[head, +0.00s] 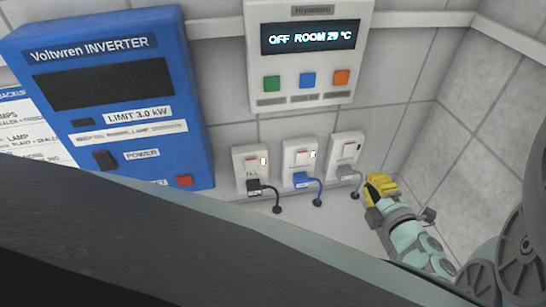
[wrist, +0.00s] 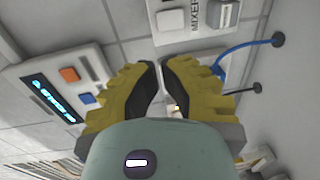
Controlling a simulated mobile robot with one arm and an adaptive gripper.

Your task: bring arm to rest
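My gripper (head: 381,188), with yellow fingers, is at the right in the head view, close to the grey-plugged socket and in front of the wall. In the wrist view its two yellow fingers with dark pads (wrist: 162,66) come nearly together at the tips, with only a thin gap between them. I see nothing held there. My arm runs from the gripper down to the lower right in the head view.
A blue inverter (head: 110,90) and a white thermostat panel (head: 308,55) reading "OFF ROOM 29 °C" are on the tiled wall. Below are sockets with a black plug (head: 255,187), a blue plug (head: 301,181) and a grey plug (head: 347,172). A side wall (head: 490,120) stands close at right.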

